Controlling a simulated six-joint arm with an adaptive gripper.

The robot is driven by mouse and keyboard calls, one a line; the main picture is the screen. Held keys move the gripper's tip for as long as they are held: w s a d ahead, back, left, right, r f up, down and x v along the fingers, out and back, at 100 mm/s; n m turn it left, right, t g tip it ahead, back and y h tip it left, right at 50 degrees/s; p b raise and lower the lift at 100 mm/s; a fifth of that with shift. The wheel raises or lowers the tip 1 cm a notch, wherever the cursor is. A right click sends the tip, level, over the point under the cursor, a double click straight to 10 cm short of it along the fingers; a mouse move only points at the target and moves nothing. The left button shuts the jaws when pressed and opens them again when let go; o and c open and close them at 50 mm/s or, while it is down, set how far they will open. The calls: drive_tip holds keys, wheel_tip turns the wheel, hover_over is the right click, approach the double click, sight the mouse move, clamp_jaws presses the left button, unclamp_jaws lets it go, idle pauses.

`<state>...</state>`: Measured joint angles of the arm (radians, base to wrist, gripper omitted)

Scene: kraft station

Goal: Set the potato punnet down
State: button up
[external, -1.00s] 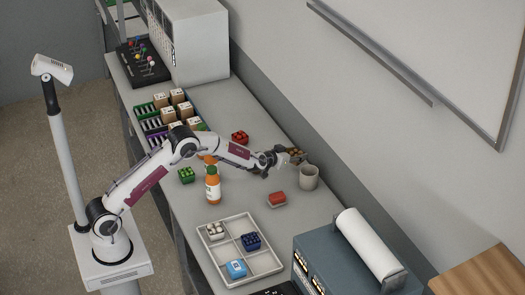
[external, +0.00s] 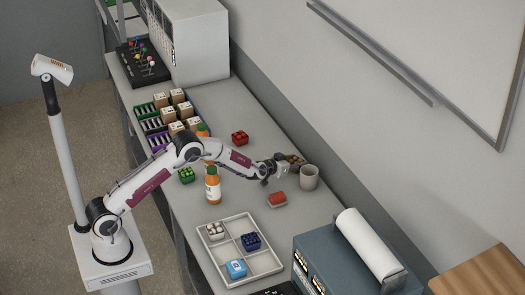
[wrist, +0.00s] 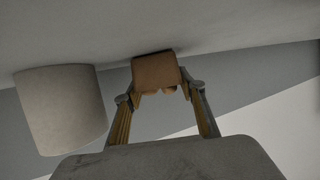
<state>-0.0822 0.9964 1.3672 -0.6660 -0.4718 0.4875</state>
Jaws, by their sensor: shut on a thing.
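The potato punnet (external: 296,160) is a small brown container near the wall side of the bench, just behind the grey mug. My gripper (external: 281,163) is shut on it from the left. In the wrist view my fingers (wrist: 160,94) hold the brown punnet (wrist: 154,70) from both sides. The punnet is at or very near the grey bench surface; I cannot tell whether it touches. The arm's end partly hides it in the external view.
The grey mug (external: 309,178) stands close beside the punnet and also shows in the wrist view (wrist: 60,108).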

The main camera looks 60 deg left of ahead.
drive_tip(key=o, duration=1.2)
drive_tip(key=shift+f, duration=0.1)
drive_tip(key=shift+s+r, duration=0.2)
drive_tip(key=shift+r, duration=0.05)
drive_tip(key=shift+v, duration=5.8)
drive_tip(key=shift+d+f, duration=0.1)
